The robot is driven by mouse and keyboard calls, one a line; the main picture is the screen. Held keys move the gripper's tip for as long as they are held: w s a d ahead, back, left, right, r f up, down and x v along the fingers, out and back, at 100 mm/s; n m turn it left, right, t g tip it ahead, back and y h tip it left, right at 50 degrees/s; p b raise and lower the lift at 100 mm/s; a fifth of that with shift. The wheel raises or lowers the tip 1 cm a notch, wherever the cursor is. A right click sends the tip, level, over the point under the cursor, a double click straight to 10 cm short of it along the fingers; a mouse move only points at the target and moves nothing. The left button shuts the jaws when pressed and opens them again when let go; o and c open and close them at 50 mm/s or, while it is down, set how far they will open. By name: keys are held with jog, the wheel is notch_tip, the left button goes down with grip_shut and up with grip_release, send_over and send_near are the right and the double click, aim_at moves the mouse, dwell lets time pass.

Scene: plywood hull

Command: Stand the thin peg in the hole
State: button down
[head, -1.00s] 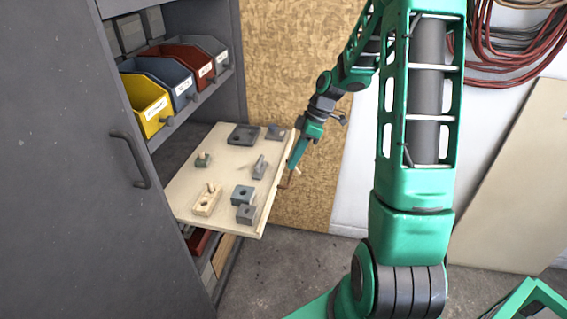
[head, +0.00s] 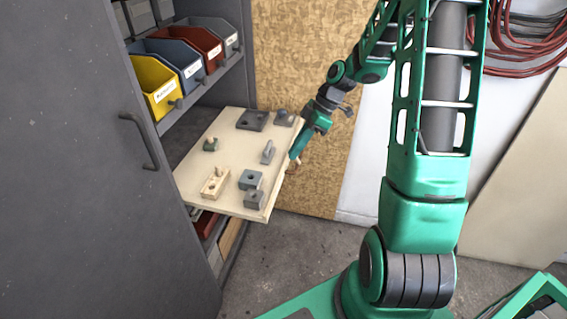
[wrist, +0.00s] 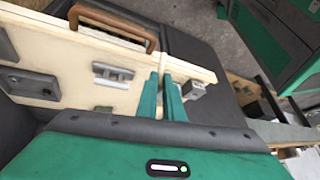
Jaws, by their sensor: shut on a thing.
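My gripper (head: 294,157) is low at the right edge of a pale pull-out board (head: 225,205). Its two green fingers (wrist: 161,98) are close together in the wrist view. A small light wooden piece, seemingly the thin peg (head: 299,161), shows at the fingertips; the fingers hide most of it. On the board are a pale wooden block (head: 208,190) with an upright peg, a blue-grey block (head: 246,178) with a round hole, and a grey block (head: 254,200) beside it. I cannot tell which hole is meant.
The board also bears a dark square tray (head: 252,121), a knobbed grey piece (head: 284,119), a slotted grey piece (head: 267,154) and a small green piece (head: 210,145). A brown handle (wrist: 113,24) is on the board's edge. A grey cabinet door (head: 80,190) stands left.

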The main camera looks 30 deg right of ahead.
jog(key=s+a+r+n+y, duration=0.2)
jog(key=s+a+n+y, duration=0.1)
jog(key=a, duration=0.6)
notch_tip(320, 180, up, 4)
jog(key=f+n+g+y, duration=0.1)
jog(key=n+g+y, duration=0.1)
jog(key=n+y, duration=0.1)
send_over(258, 193)
jog(key=shift+f, duration=3.9)
jog(key=c, duration=1.8)
grip_release()
jog(key=shift+d, duration=0.15)
jog(key=v, duration=1)
jog(key=shift+d+r, duration=0.2)
jog(key=shift+d, duration=0.05)
